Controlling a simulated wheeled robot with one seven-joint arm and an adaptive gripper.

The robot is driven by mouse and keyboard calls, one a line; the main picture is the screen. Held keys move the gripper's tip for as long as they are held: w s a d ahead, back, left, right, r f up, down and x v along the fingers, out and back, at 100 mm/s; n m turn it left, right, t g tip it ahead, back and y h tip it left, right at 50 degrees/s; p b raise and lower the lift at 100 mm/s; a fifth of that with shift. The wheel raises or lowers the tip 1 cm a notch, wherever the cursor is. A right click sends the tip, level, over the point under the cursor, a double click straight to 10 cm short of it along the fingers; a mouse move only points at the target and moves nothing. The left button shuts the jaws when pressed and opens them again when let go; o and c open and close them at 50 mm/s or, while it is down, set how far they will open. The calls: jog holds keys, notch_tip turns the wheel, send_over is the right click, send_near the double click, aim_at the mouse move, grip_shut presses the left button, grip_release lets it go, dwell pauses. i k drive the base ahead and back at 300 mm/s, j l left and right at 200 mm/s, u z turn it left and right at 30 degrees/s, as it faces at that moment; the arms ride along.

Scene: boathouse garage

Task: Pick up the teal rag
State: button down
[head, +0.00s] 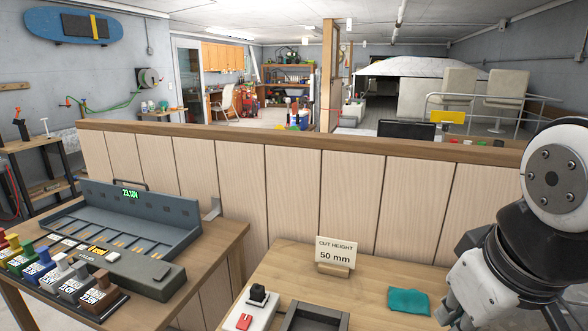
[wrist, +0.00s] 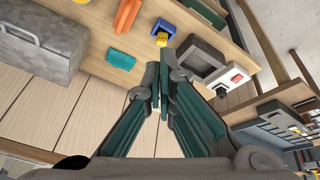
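The teal rag (head: 409,301) lies flat on the wooden bench (head: 375,277), right of the small "CUT HEIGHT 50 mm" sign (head: 336,254). It also shows in the wrist view (wrist: 120,59), up and left of my fingertips and apart from them. My gripper (wrist: 160,72) has its two fingers, with teal inner faces, drawn together at the tips. Nothing is held between them. In the head view my arm comes in at the right edge, close to the rag, and the fingertips cannot be made out there.
A grey open tray (head: 316,317) and a switch box with a red button (head: 249,312) sit left of the rag. An orange object (wrist: 126,15), a blue-and-yellow object (wrist: 163,32) and a grey case (wrist: 42,45) show in the wrist view. A wood-panelled partition (head: 290,185) stands behind the bench.

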aim_at(413, 300)
jog(key=z, duration=2.45)
jog(key=u, duration=2.15)
jog(key=i+j+u, duration=0.25)
jog(key=i+j, duration=0.2)
